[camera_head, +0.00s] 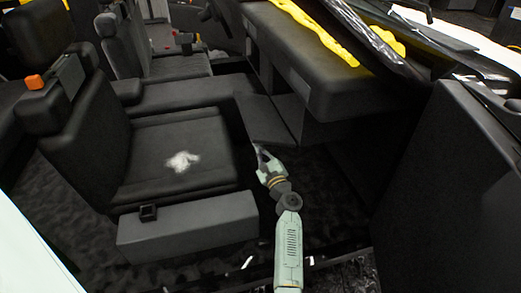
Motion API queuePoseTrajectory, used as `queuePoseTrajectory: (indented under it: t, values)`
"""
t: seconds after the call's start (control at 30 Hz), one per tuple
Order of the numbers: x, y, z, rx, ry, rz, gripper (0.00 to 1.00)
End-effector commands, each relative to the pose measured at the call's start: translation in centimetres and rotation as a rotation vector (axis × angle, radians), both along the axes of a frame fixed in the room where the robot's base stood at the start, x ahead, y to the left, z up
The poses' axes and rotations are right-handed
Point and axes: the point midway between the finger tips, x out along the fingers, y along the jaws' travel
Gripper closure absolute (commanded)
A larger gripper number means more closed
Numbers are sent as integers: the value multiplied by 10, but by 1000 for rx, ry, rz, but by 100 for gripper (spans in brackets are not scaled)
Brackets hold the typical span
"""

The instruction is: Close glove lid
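The glove lid (262,121) is a dark flat panel under the dashboard. It hangs open, tilted down toward the seat side. The glove compartment (290,116) is behind it, in deep shadow. My gripper (262,151) is at the lid's lower edge, in the footwell between the seat and the dashboard. It looks empty, but its fingers are small and dark, so I cannot tell how far apart they are. I cannot tell whether it touches the lid.
A black seat (190,150) with a white patch is to the left, with a grey box-like base (187,225) in front. The dashboard (320,65) carries yellow strips on top. An open door panel (450,190) stands at right. The dark footwell (335,190) is free.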

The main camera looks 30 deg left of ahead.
Motion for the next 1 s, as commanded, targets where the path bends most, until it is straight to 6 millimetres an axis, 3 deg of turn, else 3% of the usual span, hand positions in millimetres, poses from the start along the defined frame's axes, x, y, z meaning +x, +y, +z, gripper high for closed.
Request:
queuePoseTrajectory:
  t: [0.47, 1.0]
  values:
    - [-5, 5, 58, 278, 320, 6, 100]
    - [13, -10, 110, 599, 696, 2, 100]
